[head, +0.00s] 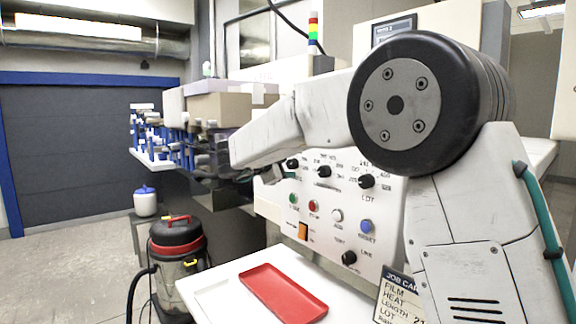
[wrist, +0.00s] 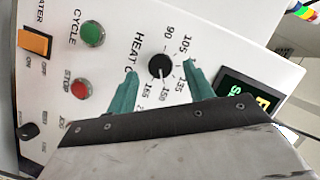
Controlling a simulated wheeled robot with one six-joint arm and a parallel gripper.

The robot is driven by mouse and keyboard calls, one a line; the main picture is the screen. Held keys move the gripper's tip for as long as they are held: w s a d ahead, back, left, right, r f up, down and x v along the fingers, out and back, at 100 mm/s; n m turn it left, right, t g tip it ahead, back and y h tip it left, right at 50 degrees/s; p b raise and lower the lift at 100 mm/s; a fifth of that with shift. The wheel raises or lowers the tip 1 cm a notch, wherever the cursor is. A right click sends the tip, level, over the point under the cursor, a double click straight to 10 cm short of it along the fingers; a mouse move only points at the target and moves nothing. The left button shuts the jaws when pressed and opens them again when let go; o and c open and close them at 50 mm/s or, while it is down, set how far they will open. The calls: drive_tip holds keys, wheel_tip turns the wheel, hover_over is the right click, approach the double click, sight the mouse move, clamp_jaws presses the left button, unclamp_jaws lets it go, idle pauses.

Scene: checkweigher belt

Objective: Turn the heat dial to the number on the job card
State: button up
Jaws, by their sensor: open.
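The heat dial (wrist: 160,67) is a round black knob on the white panel in the wrist view, with numbers printed around it, among them 90, 105, 135, 150 and 165. I cannot make out where its pointer stands. My gripper (wrist: 159,74) is open, its two teal fingers on either side of the dial; I cannot tell whether they touch it. In the head view my arm hides most of the gripper. The job card (head: 396,299) is at the bottom right of the head view. Its lines read film, heat, length and lot, but my arm covers the heat number.
Near the dial are a green cycle button (wrist: 92,34), a red stop button (wrist: 81,88), an orange heater switch (wrist: 36,42) and a dark display (wrist: 247,97). A red tray (head: 283,293) lies on the white table below the panel. A vacuum cleaner (head: 177,250) stands at left.

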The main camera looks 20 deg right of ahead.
drive_tip(key=shift+x, duration=0.95)
drive_tip(key=c, duration=1)
drive_tip(key=shift+o, duration=0.2)
drive_tip(key=n+g, duration=0.2)
drive_tip(key=n, duration=0.1)
drive_tip(key=shift+w+a+r, duration=0.1)
drive_tip(key=shift+w+r, duration=0.05)
drive_tip(key=shift+w+n+g, duration=0.1)
drive_tip(key=shift+n+g, duration=0.5)
drive_tip(key=shift+n, duration=0.6)
